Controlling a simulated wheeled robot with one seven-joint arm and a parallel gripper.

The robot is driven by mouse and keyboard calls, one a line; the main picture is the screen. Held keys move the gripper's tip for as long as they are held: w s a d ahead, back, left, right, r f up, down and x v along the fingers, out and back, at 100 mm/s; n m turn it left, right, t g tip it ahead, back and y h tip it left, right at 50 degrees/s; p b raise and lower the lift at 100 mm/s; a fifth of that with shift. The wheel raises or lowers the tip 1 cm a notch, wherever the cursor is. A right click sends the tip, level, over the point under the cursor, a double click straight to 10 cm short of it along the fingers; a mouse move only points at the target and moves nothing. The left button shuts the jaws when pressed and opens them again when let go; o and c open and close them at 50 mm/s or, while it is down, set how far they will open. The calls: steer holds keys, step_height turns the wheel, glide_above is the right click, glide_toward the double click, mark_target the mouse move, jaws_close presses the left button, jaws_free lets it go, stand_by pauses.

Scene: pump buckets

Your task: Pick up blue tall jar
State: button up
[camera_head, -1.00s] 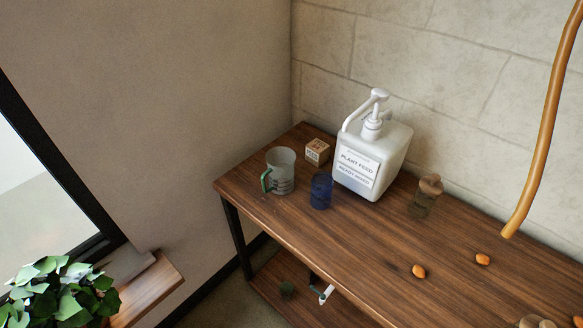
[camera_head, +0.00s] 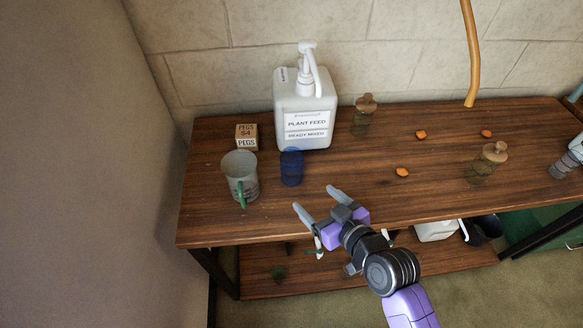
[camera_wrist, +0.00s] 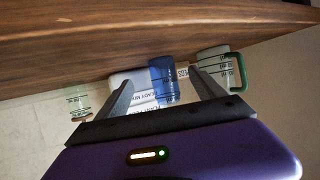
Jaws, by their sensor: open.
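The blue tall jar (camera_head: 291,167) stands upright on the wooden table (camera_head: 360,205), in front of the white pump bottle and right of the measuring cup. My gripper (camera_head: 317,198) is open and empty at the table's front edge, in front of the jar and slightly to its right, apart from it. In the wrist view, which is upside down, the blue jar (camera_wrist: 163,80) shows beyond and between the two open fingers (camera_wrist: 163,92).
A white plant feed pump bottle (camera_head: 305,105) stands behind the jar. A grey measuring cup (camera_head: 240,175) with a green handle and a pegs box (camera_head: 246,137) are at left. A hose (camera_head: 471,55) hangs down.

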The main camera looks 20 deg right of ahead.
steer(key=n+y, duration=0.1)
glide_toward(286, 159)
steer(key=x, duration=0.2)
steer(key=shift+w, duration=0.4)
steer(key=shift+f+p+x, duration=0.15)
steer(key=shift+p+x, duration=0.1)
steer(key=shift+x, duration=1.55)
steer(key=shift+f+p+x, duration=0.15)
steer(key=shift+p+x, duration=0.1)
steer(key=shift+x, duration=1.6)
steer(key=shift+s, duration=0.2)
steer(key=c, duration=1.7)
steer(key=shift+a+r, duration=0.1)
steer(key=shift+r, duration=0.1)
